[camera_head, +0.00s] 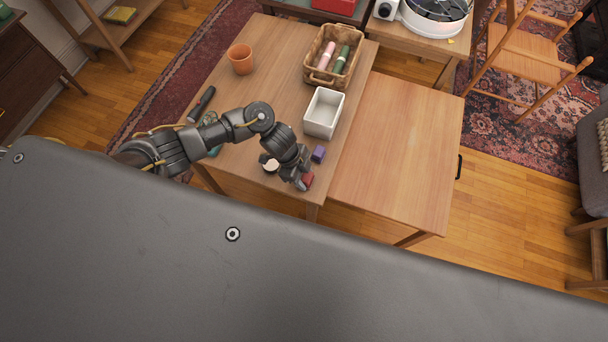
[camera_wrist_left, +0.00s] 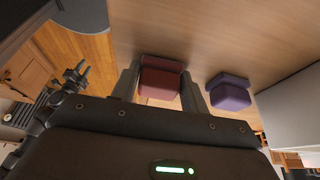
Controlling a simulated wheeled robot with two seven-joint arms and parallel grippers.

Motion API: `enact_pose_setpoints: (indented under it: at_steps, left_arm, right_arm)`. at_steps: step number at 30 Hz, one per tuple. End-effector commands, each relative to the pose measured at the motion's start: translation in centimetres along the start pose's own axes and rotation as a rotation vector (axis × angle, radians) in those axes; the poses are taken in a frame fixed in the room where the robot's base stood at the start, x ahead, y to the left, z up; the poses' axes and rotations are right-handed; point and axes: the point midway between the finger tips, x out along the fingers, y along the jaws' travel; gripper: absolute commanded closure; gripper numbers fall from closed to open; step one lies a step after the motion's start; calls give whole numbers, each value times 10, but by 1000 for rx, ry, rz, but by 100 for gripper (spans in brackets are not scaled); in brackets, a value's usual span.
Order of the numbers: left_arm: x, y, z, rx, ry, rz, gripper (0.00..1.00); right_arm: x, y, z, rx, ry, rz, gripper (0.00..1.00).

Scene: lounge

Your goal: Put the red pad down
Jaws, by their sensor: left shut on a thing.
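The red pad (camera_head: 307,179) is between the fingers of my left gripper (camera_head: 301,181), near the front edge of the wooden table (camera_head: 275,62). In the left wrist view the red pad (camera_wrist_left: 160,80) sits between the two fingers of my left gripper (camera_wrist_left: 160,88), which is shut on it. I cannot tell whether the pad touches the tabletop. A purple block (camera_head: 318,154) lies just beyond it, and it also shows right of the fingers in the left wrist view (camera_wrist_left: 229,93).
A white open box (camera_head: 323,113) stands behind the purple block. A wicker basket (camera_head: 319,76) with two rolled items, an orange cup (camera_head: 240,58) and a dark cylinder (camera_head: 201,104) are farther off. A small pale round thing (camera_head: 269,162) is beside my wrist. The right-hand tabletop (camera_head: 396,150) is bare.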

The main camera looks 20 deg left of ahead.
Motion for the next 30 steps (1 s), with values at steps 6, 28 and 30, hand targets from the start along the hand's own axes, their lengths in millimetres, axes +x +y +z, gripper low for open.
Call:
enact_pose_setpoints:
  at_steps: [6,28,30]
  left_arm:
    - [8,0,3,-1,-1,1,74]
    - [17,6,7,-4,-6,12,34]
    - [17,6,7,-3,-6,12,34]
  right_arm:
    - [6,-2,0,1,1,-2,64]
    - [10,-4,0,2,1,-5,64]
    - [10,-4,0,2,1,-4,64]
